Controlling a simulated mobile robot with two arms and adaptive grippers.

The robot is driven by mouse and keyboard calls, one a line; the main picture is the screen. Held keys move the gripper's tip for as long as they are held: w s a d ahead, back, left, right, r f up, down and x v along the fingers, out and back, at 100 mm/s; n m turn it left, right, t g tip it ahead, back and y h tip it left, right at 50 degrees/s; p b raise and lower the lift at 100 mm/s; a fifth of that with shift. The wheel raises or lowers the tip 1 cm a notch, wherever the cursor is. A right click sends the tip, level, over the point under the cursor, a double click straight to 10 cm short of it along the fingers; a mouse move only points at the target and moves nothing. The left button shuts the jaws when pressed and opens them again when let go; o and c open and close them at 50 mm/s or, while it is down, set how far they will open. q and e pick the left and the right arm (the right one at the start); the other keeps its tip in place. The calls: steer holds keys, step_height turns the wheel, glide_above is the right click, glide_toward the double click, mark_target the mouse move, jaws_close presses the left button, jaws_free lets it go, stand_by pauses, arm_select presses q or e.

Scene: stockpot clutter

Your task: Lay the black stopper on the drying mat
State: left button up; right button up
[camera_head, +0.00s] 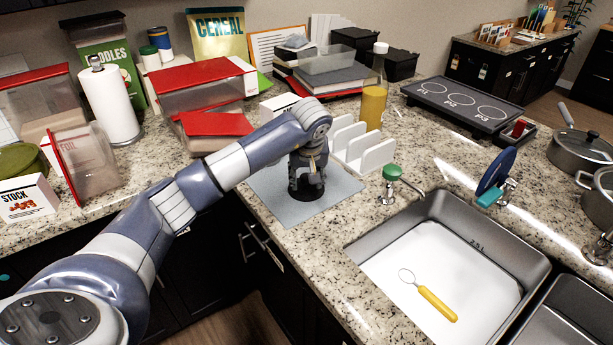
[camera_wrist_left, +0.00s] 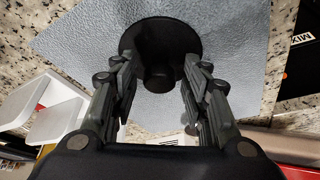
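The black stopper (camera_head: 304,194) lies flat on the grey-blue drying mat (camera_head: 335,200), under my left gripper (camera_head: 306,178). In the left wrist view the stopper (camera_wrist_left: 160,35) is a dark disc with a round knob, resting on the mat (camera_wrist_left: 85,45). My left gripper (camera_wrist_left: 160,70) points down at it, its two fingers spread on either side of the knob with a gap on each side. In the head view the gripper partly hides the stopper. My right gripper is not in view.
A white rack (camera_head: 362,148) stands just behind the mat. The sink (camera_head: 425,265) with a yellow-handled tool (camera_head: 437,303) is at the right, beside a green-topped tap fitting (camera_head: 391,174). Red-lidded containers (camera_head: 205,90) and a paper roll (camera_head: 103,103) stand at the back left.

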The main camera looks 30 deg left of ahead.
arm_select(q)
steer(key=shift+r, duration=0.45)
steer(key=b+v, duration=0.1)
steer(key=v, duration=1)
steer(key=shift+s+r+b, duration=0.15)
steer(key=shift+s+b, duration=0.1)
steer(key=shift+b, duration=0.05)
steer(key=shift+d, duration=0.1)
